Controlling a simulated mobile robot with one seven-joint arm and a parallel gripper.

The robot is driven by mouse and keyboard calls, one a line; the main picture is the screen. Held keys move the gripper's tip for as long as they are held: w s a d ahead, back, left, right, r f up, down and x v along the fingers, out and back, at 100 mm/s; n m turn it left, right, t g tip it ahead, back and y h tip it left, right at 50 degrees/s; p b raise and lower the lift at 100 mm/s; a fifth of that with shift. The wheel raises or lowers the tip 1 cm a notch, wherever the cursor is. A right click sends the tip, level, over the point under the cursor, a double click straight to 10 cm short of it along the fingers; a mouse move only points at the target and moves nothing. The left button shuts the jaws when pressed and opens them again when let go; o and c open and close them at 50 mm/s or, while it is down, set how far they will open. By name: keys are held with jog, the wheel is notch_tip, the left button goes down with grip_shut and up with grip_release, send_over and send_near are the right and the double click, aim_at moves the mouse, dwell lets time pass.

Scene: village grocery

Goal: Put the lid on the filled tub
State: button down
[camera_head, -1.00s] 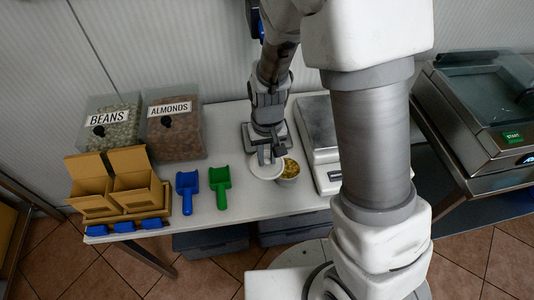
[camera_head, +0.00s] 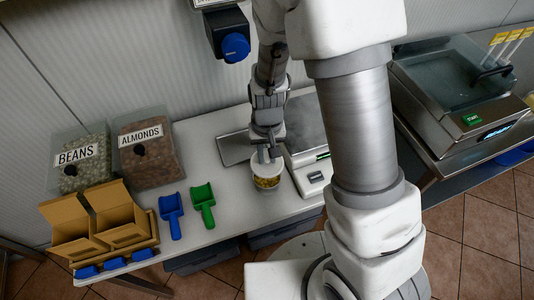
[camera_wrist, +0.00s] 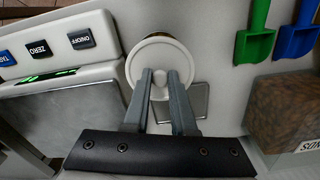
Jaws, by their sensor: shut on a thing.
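My gripper (camera_head: 266,156) points down and is shut on the knob of the round white lid (camera_head: 264,168). In the wrist view the fingers (camera_wrist: 160,76) hold the knob, and the lid (camera_wrist: 160,44) faces the camera. The tub (camera_head: 267,184) stands on the table with yellowish-brown pieces showing in it. The lid is over the back part of the tub in the head view. I cannot tell whether it touches the rim. In the wrist view the lid hides nearly all of the tub.
A scale (camera_head: 308,170) stands close to the right of the tub. A flat grey plate (camera_head: 234,150) lies behind it to the left. Green (camera_head: 203,205) and blue (camera_head: 171,214) scoops, brown boxes (camera_head: 120,229), and bins of beans (camera_head: 82,160) and almonds (camera_head: 148,155) are further left.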

jog(key=shift+f+b, duration=2.2)
jog(key=shift+f, duration=0.7)
jog(key=shift+f, duration=0.15)
jog(key=shift+c, duration=0.9)
grip_release()
jog(key=shift+r+p, duration=2.65)
jog(key=shift+r, duration=0.9)
